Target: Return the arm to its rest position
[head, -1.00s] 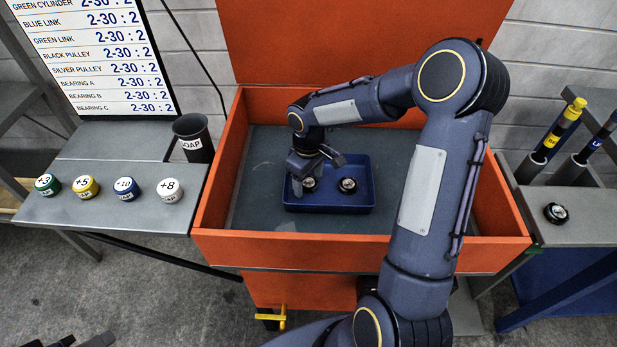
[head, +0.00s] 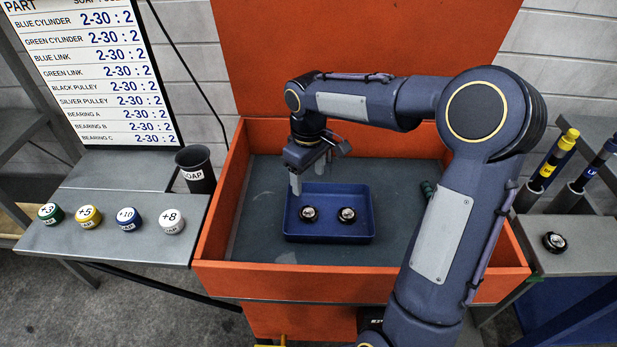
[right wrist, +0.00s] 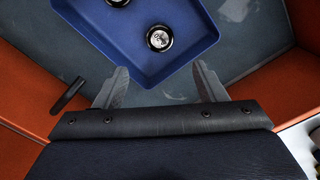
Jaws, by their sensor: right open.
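My right gripper (head: 308,172) is open and empty, raised above the back left part of the blue tray (head: 330,190). Its two fingers point down and stand apart. In the right wrist view its fingers (right wrist: 158,82) show spread, with the blue tray (right wrist: 150,72) beyond them. Two dark round bearings with silver centres lie in the tray, a left one (head: 308,213) and a right one (head: 347,215). The right wrist view shows one bearing whole (right wrist: 159,38) and the other cut by the top edge. My left gripper is out of view.
The tray stands in an orange-walled bin (head: 360,281) with a grey floor. Another bearing (head: 554,242) lies on the right shelf, near tube-like tools (head: 553,165).

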